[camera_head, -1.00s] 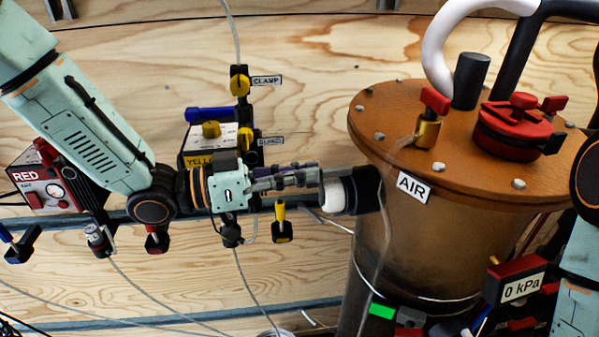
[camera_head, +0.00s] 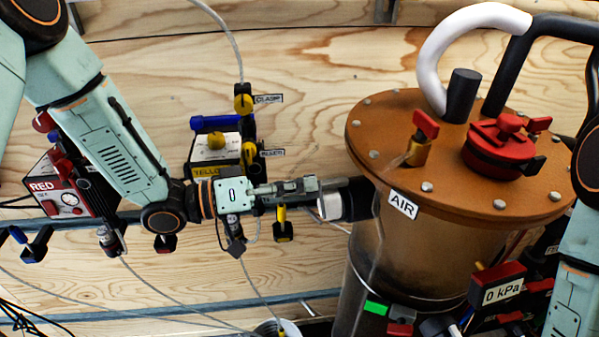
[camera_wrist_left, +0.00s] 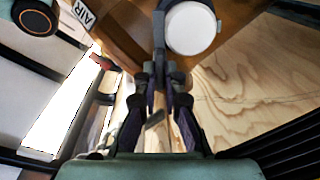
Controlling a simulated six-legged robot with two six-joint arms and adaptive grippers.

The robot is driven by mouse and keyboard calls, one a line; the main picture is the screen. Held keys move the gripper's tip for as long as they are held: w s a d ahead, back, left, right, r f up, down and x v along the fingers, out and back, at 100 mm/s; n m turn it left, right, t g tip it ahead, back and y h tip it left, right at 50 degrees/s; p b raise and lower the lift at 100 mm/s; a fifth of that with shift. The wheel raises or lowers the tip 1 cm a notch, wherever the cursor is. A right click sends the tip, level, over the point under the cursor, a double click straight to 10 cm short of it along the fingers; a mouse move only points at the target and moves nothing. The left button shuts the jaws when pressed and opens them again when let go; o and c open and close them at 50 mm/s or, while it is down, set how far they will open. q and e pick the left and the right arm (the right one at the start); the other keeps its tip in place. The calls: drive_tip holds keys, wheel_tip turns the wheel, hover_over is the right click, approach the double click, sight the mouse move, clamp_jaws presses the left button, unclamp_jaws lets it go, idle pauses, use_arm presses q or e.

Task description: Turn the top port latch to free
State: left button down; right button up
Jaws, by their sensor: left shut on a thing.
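The orange-brown tank lid (camera_head: 455,190) carries a round red port cap (camera_head: 499,150) with red knobs and a black tab. I cannot tell which of these is the top port latch. My left gripper (camera_head: 318,185) is left of the tank, below lid height and well away from the red cap. It is beside a black side fitting with a white round end (camera_head: 330,207). In the left wrist view the fingers (camera_wrist_left: 158,72) are closed together on a thin dark bar (camera_wrist_left: 158,40), beside the white disc (camera_wrist_left: 190,28). My right gripper is out of view.
A small brass valve with a red handle (camera_head: 423,135) stands on the lid. A black and white curved pipe (camera_head: 470,35) rises behind it. A RED box (camera_head: 70,180) and a yellow-labelled box (camera_head: 213,155) stand at the left. A 0 kPa gauge (camera_head: 500,285) is at lower right.

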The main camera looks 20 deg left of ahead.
use_arm(q)
drive_tip(key=shift+w+f+n+p, duration=0.1)
drive_tip(key=shift+n+p, duration=1.5)
drive_tip(key=shift+n, duration=1.85)
drive_tip(key=shift+f+n+p, duration=0.1)
drive_tip(key=shift+n+p, duration=1.45)
drive_tip(key=shift+n, duration=1.9)
drive_tip(key=c, duration=1.5)
unclamp_jaws()
drive_tip(key=shift+o, duration=0.2)
